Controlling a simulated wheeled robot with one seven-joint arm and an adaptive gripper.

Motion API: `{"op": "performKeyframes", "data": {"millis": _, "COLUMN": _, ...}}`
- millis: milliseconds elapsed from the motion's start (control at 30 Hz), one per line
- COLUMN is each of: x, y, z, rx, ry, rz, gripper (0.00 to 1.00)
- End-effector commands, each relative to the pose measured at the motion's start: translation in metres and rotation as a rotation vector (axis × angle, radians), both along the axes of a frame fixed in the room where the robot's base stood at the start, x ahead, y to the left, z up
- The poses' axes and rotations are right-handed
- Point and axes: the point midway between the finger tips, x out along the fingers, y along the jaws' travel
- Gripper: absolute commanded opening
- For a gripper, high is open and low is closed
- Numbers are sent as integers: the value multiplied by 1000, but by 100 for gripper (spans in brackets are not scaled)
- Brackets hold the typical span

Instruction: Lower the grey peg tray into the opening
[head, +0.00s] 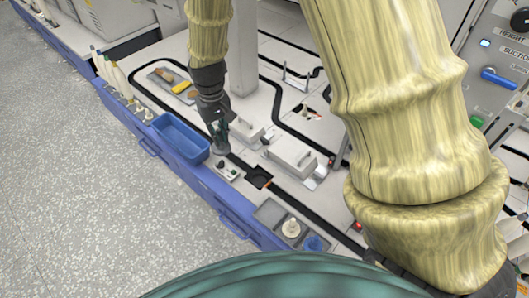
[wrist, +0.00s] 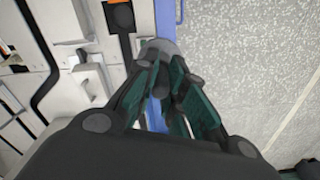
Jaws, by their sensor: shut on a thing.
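My gripper (head: 221,132) is shut on a grey, rounded piece, which I take to be the grey peg tray (head: 222,149). In the wrist view my gripper's dark green fingers (wrist: 170,82) close together over it, and the tray's grey rounded edge (wrist: 160,45) shows beyond the fingertips. The fingers hide its middle and any peg. A dark square opening (head: 258,177) lies in the worktop to the right of and nearer than the tray in the head view. The opening (wrist: 121,16) also shows at the top of the wrist view, apart from the tray.
A blue bin (head: 181,139) stands left of my gripper. A small pale panel with dark knobs (head: 228,169) lies just below it. A grey block with a handle (head: 291,157) stands right of the opening. A compartment tray (head: 268,212) with a pale bobbin (head: 291,228) is nearer.

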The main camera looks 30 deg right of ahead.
Motion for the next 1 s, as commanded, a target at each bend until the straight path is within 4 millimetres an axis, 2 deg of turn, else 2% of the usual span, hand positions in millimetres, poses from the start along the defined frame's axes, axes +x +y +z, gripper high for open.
{"op": "performKeyframes", "data": {"millis": 33, "x": 0, "y": -6, "z": -14, "rx": 5, "ry": 5, "rz": -29, "gripper": 0}}
{"op": "performKeyframes", "data": {"millis": 167, "x": 1, "y": -27, "z": -52, "rx": 18, "ry": 8, "rz": -139, "gripper": 0}}
{"op": "performKeyframes", "data": {"millis": 400, "x": -4, "y": -76, "z": -128, "rx": 20, "ry": 11, "rz": -370, "gripper": 0}}
{"op": "performKeyframes", "data": {"millis": 533, "x": -8, "y": -98, "z": -161, "rx": 11, "ry": 8, "rz": -470, "gripper": 0}}
{"op": "performKeyframes", "data": {"millis": 700, "x": -13, "y": -116, "z": -186, "rx": -1, "ry": 6, "rz": -547, "gripper": 0}}
{"op": "performKeyframes", "data": {"millis": 1000, "x": -15, "y": -122, "z": -199, "rx": -6, "ry": 4, "rz": -573, "gripper": 0}}
